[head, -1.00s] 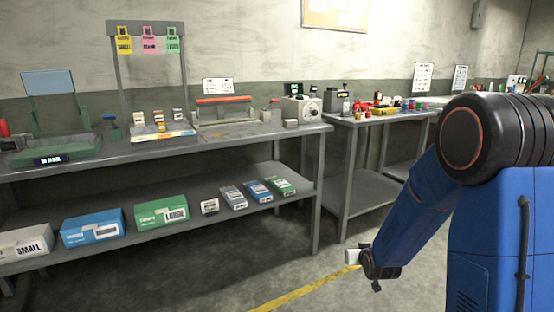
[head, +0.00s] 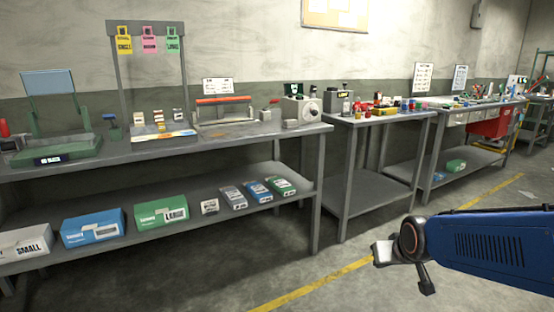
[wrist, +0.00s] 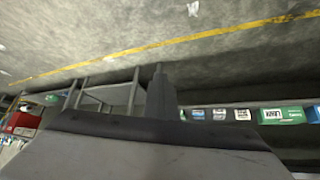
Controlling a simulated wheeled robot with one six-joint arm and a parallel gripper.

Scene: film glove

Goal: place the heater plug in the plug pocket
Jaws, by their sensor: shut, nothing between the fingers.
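I cannot make out the heater plug or the plug pocket for certain in either view. A sealer with an orange-red bar (head: 224,101) lies on the long grey bench, and a grey unit with a round dial (head: 300,110) stands to its right. My gripper (head: 382,254) is shut and empty, out over the floor in front of the benches and well away from the bench tops. In the wrist view my gripper (wrist: 159,72) shows as a dark narrow shape pointing up the picture, with nothing held.
The long bench (head: 90,160) carries a green-based press (head: 55,150) and several small items. Its lower shelf holds several boxes, including a green one (head: 161,209). A second table (head: 375,120) bears small coloured parts. The floor by the yellow line (head: 310,289) is clear.

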